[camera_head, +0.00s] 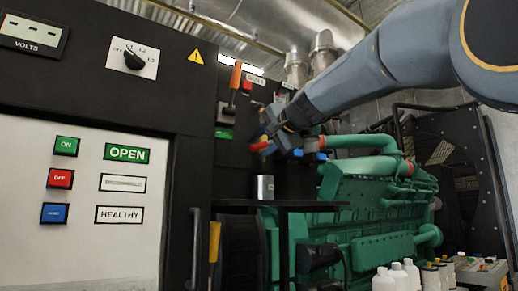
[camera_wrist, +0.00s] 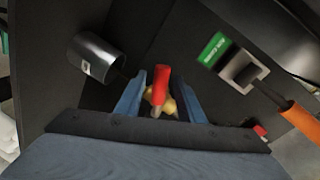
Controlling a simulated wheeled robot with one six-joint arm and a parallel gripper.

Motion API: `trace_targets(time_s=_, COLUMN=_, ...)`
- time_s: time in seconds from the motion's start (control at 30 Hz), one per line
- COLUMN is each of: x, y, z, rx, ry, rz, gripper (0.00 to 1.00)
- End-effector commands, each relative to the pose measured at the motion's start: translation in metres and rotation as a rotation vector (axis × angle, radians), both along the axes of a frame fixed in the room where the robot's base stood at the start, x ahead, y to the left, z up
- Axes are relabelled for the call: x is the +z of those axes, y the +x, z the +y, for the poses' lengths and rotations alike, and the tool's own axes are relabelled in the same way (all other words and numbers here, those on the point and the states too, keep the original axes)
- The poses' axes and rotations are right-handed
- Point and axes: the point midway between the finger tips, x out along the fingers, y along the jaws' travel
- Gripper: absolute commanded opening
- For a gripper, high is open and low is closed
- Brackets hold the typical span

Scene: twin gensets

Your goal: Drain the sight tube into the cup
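The cup, a grey metal cylinder (camera_head: 264,188), stands upright on a small black shelf (camera_head: 300,204) below my gripper (camera_head: 266,142). In the wrist view the cup (camera_wrist: 96,57) is at the upper left, apart from my fingers. A red lever (camera_wrist: 160,86) with a brass-coloured body (camera_wrist: 168,104) behind it lies between my blue fingers (camera_wrist: 160,92). The fingers are spread, one on each side of the lever, with narrow gaps showing. In the head view the red and yellow part (camera_head: 260,145) is at my fingertips. I cannot make out the sight tube.
An orange-handled switch (camera_head: 235,80) with a green label stands left of my gripper; its handle shows in the wrist view (camera_wrist: 302,120). A control panel (camera_head: 85,200) fills the left. A green engine (camera_head: 370,190) and white bottles (camera_head: 398,276) are at right.

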Motion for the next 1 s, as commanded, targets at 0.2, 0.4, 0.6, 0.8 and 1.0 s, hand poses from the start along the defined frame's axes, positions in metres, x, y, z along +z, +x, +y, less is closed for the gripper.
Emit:
trace_targets(time_s=0.2, x=0.005, y=-0.032, z=-0.016, rx=-0.002, ry=0.000, rz=-0.003, gripper=0.35)
trace_targets(time_s=0.4, x=0.011, y=-0.055, z=-0.027, rx=-0.002, ry=0.000, rz=-0.003, gripper=0.35)
trace_targets(time_s=0.6, x=0.013, y=-0.063, z=-0.030, rx=-0.001, ry=-0.001, rz=-0.001, gripper=0.35)
trace_targets(time_s=0.8, x=0.013, y=-0.063, z=-0.030, rx=-0.001, ry=-0.001, rz=-0.001, gripper=0.33)
trace_targets(time_s=1.0, x=0.016, y=-0.064, z=-0.038, rx=0.007, ry=-0.084, rz=-0.050, gripper=0.00)
